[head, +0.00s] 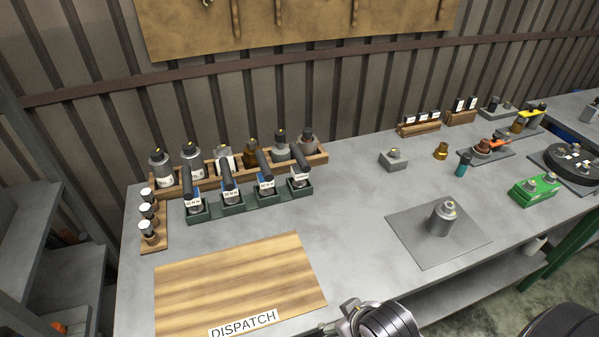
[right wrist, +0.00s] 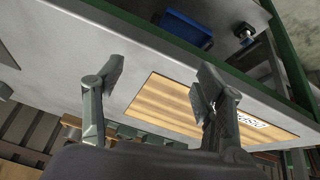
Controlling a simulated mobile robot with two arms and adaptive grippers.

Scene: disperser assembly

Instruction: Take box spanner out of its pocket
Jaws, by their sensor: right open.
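No thing in view can be told for sure as the box spanner. A green rack (head: 250,205) on the bench holds several dark-handled, labelled tools in separate pockets, such as a tool at its left end (head: 188,180). A teal-handled tool (head: 463,164) stands farther right. My right gripper (right wrist: 161,72) is open and empty, its fingers spread above the bench edge and the wooden dispatch board. Part of an arm of mine shows at the bottom of the head view, fingertips unclear. My left gripper is not in view.
The dispatch board (head: 235,280) lies at the front left. A wooden rack of bottles (head: 240,172) stands behind the green rack. A grey mat (head: 410,245) bears a metal canister (head: 442,217). A green box (head: 535,189) is at the right. The bench middle is clear.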

